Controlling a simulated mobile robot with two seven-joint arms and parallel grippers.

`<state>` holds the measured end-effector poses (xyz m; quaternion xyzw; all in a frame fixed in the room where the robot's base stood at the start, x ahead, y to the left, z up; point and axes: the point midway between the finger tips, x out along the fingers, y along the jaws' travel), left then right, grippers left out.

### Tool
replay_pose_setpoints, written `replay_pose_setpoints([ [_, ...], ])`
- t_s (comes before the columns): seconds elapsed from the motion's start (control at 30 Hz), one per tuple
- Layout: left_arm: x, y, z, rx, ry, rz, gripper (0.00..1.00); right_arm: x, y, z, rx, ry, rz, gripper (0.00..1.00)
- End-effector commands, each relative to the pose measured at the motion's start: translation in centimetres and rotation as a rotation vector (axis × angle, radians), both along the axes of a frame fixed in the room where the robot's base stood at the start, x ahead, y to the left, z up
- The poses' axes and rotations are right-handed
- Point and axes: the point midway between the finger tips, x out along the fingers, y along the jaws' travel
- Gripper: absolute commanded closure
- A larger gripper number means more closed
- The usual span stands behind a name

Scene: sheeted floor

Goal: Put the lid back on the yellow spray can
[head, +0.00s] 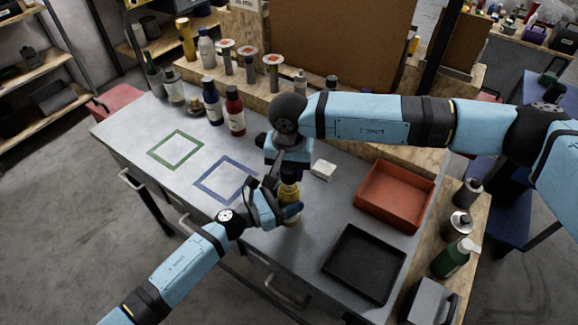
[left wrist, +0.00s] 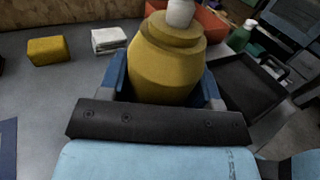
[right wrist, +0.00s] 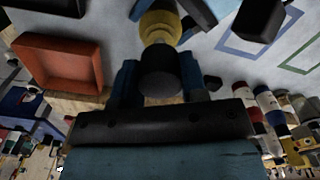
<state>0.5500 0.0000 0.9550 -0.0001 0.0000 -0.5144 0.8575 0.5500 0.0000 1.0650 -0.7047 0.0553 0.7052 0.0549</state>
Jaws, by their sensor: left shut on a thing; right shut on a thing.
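The yellow spray can (head: 291,212) stands at the table's front middle, its lower part partly covered by my left gripper (head: 280,208). In the left wrist view, the can (left wrist: 165,65) is between the fingers, its white nozzle (left wrist: 181,13) bare at the picture's top edge. My left gripper is shut on the can. My right gripper (head: 289,172) is above the can, shut on the dark round lid (right wrist: 160,72). In the right wrist view, the lid is in front of the can's yellow top (right wrist: 158,27). I cannot tell the gap between them.
A white block (head: 323,169) lies close right of the grippers. A red tray (head: 428,190) and a black tray (head: 390,291) are to the right. Red and blue bottles (head: 235,110) stand behind. The green and blue marked squares (head: 176,134) on the left are empty.

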Motion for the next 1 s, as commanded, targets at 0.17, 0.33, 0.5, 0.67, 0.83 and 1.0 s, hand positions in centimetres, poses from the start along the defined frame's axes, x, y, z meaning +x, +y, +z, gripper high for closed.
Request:
replay_pose_setpoints([
  [0.17,0.0,0.0,0.0,0.0,0.0,0.0,0.85,0.0,0.0,-0.4,0.001,-0.002,0.0,0.82],
  [0.33,0.0,0.0,0.0,0.0,0.0,0.0,0.85,0.0,0.0,-0.4,0.001,-0.001,0.0,0.82],
  [0.5,0.0,0.0,0.0,0.0,0.0,0.0,0.85,0.0,0.0,-0.4,0.001,-0.001,0.0,0.82],
  [0.67,0.0,0.0,0.0,0.0,0.0,0.0,0.85,0.0,0.0,-1.0,0.0,-0.001,0.0,0.82],
  [0.83,0.0,0.0,0.0,0.0,0.0,0.0,0.85,0.0,0.0,-2.0,0.0,-0.001,-0.001,0.82],
  [1.0,0.0,0.0,0.0,0.0,0.0,0.0,0.85,0.0,0.0,-2.2,0.001,-0.001,0.0,0.82],
])
